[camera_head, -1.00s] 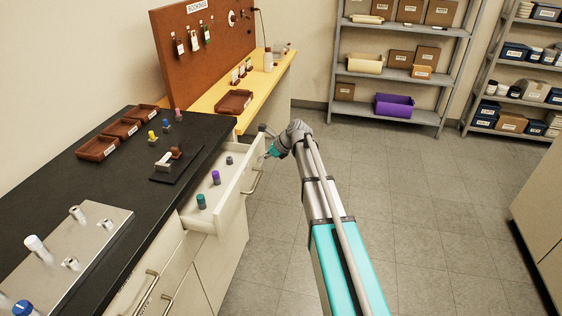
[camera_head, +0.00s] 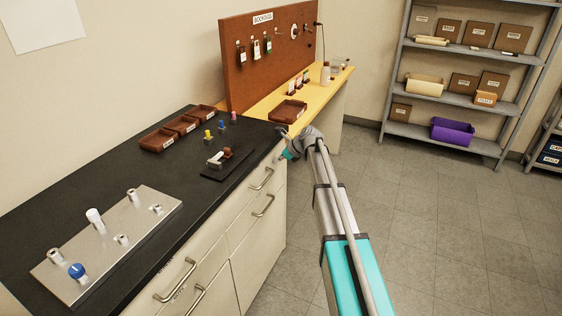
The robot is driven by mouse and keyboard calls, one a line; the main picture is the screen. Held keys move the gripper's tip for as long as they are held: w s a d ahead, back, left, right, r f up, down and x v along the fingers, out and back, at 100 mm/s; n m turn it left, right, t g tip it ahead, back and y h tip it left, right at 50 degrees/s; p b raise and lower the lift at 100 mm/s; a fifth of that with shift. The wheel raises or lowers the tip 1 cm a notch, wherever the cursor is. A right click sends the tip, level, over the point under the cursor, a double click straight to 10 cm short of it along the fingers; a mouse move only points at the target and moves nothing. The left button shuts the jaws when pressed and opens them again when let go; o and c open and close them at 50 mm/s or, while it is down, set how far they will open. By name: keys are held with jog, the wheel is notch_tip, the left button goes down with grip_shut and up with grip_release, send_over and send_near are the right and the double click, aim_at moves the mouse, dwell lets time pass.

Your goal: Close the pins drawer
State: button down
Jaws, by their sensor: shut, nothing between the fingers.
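The pins drawer (camera_head: 243,210) is the upper drawer at the far end of the black-topped bench. Its pale front looks flush with the cabinet, and no pins or drawer inside show. Its metal handle (camera_head: 262,179) faces the aisle. My gripper (camera_head: 282,132) is shut and empty at the far top corner of the drawer front, close to the bench edge.
A lower drawer handle (camera_head: 263,206) sits below it. The bench top (camera_head: 120,160) holds a metal plate (camera_head: 150,205), brown trays (camera_head: 183,125) and coloured pegs. A yellow table (camera_head: 262,106) with a pegboard stands beyond. The floor (camera_head: 430,200) to the right is clear.

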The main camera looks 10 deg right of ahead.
jog(key=shift+w+a+r, duration=0.1)
jog(key=shift+w+a, duration=0.15)
jog(key=shift+d, duration=0.1)
jog(key=s+d+r+p, duration=0.7)
jog(key=d, duration=0.2)
jog(key=shift+d, duration=0.15)
dwell(0.6)
dwell(0.4)
